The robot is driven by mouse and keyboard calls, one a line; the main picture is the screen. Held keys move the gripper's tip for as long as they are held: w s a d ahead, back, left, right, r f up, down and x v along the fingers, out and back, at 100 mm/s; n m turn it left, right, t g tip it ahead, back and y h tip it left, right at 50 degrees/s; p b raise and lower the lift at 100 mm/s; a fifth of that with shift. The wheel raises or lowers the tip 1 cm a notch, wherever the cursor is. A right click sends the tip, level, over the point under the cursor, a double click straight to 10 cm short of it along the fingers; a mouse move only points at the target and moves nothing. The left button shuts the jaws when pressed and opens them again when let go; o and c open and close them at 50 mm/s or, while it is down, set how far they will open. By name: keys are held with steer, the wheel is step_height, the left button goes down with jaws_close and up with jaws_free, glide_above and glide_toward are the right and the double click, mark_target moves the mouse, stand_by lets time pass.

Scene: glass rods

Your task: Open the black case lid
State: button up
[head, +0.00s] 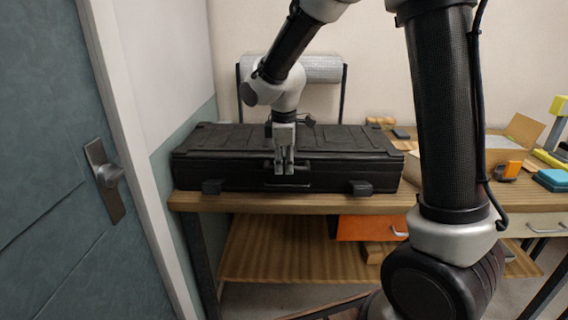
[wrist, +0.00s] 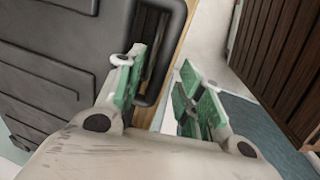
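The black case (head: 220,165) lies shut on the wooden workbench (head: 330,202), its ribbed lid (head: 225,138) down. My gripper (head: 284,170) points down at the middle of the case's front edge, near the front handle (head: 288,185). In the wrist view my gripper (wrist: 163,65) is open, with green pads on both fingers. Its left finger is over or against the lid edge and its right finger is out in front of the case.
Two dark latches (head: 212,187) (head: 361,188) sit on the case's front. A roll of wrap (head: 320,69) stands behind. An open cardboard box (head: 500,150) and a blue item (head: 552,180) are to the right. A teal door (head: 60,180) is close on the left.

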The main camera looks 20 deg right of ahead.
steer(key=shift+f, duration=0.45)
jaws_close()
steer(key=shift+r, duration=0.1)
